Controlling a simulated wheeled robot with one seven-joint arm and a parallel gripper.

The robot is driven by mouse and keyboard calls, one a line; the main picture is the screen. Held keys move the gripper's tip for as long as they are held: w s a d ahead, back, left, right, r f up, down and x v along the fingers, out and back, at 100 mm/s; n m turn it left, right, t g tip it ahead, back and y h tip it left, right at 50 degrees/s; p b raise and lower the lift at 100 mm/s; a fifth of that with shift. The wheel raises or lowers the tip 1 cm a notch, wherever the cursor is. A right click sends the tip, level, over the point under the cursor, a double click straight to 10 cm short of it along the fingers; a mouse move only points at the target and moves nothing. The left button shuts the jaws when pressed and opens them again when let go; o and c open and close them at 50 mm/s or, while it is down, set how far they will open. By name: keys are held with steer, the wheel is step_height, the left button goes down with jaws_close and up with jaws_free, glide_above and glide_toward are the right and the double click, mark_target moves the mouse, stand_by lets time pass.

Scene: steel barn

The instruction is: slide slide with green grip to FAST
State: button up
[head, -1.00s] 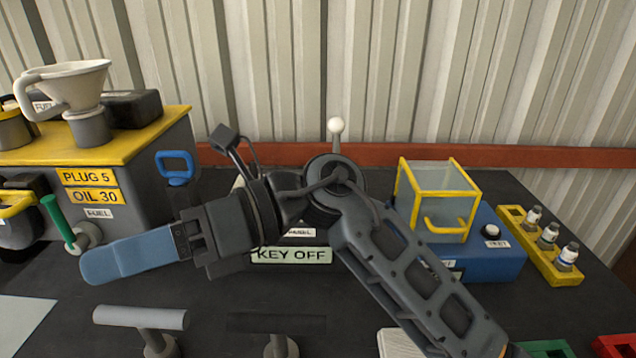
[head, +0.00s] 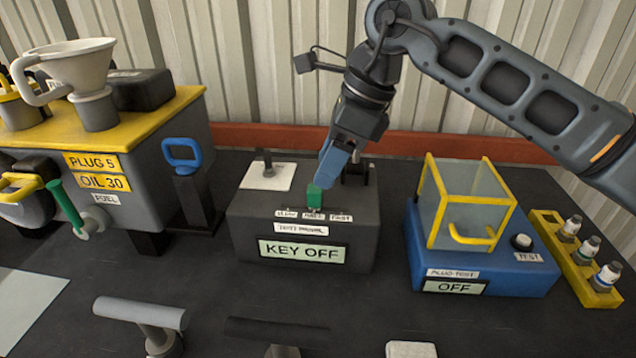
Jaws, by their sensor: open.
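The slide's green grip (head: 314,197) stands on the front top edge of the dark box (head: 256,226) with the KEY OFF display. It sits above the middle of three small labels; the right-hand label (head: 341,218) seems to read FAST, but the print is tiny. My gripper (head: 328,172) points down from above, its blue fingers right at the green grip from behind and above. The fingers overlap in this view, so their gap is hidden, and I cannot tell whether they touch the grip or straddle it.
A yellow-topped generator (head: 150,178) with a funnel (head: 70,65) stands left, a blue-handled lever (head: 190,185) beside it. The blue plug tester (head: 500,275) with a clear yellow-framed cover (head: 470,205) stands right. A white plate with a dark lever (head: 266,176) lies on the box's left top.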

mark_target(314, 187)
steer(key=shift+p+x, duration=0.5)
steer(key=shift+x, duration=2.45)
steer(key=shift+a+r, duration=0.1)
jaws_close()
